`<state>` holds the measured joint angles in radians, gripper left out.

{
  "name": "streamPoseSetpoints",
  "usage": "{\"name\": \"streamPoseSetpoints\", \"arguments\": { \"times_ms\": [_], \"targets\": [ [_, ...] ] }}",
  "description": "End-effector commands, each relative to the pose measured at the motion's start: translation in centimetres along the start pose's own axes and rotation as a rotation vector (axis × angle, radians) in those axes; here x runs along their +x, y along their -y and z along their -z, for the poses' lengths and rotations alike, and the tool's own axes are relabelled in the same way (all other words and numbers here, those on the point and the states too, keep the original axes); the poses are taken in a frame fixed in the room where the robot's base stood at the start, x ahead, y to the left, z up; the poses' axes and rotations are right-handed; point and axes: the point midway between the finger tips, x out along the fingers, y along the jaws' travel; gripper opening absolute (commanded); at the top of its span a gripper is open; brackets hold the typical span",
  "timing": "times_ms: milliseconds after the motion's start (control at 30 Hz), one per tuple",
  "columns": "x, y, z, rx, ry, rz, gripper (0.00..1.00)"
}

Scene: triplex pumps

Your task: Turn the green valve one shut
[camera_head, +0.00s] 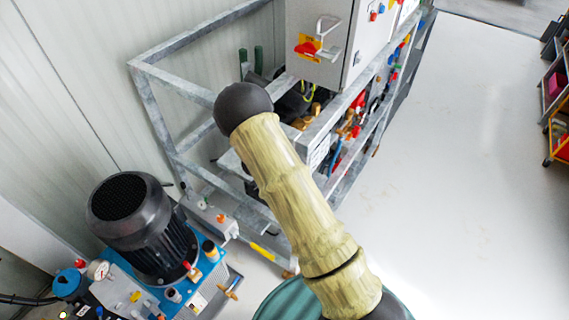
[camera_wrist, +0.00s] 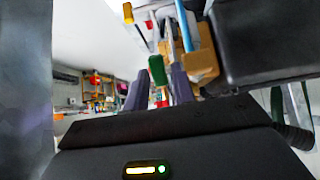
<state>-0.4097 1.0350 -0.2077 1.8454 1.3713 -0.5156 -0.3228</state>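In the head view my gripper and the green handle are hidden behind my arm.
A grey metal frame (camera_head: 160,112) carries pipework and a grey cabinet (camera_head: 319,40) with a red and yellow switch. A black motor (camera_head: 142,222) stands on a blue base at lower left. A large dark cylinder (camera_wrist: 262,40) is close at right in the wrist view.

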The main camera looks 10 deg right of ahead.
Motion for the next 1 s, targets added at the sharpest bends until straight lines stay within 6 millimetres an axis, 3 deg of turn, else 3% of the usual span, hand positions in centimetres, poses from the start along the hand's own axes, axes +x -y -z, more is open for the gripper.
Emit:
{"name": "streamPoseSetpoints", "arguments": {
  "times_ms": [267,433,1000],
  "targets": [
    [-0.2,0.0,0.1,0.001,-0.001,-0.001,0.25],
    [-1.7,0.1,0.1,0.001,-0.001,0.001,0.25],
    [-12.9,0.1,0.1,0.001,-0.001,0.003,0.25]
  ]
}}
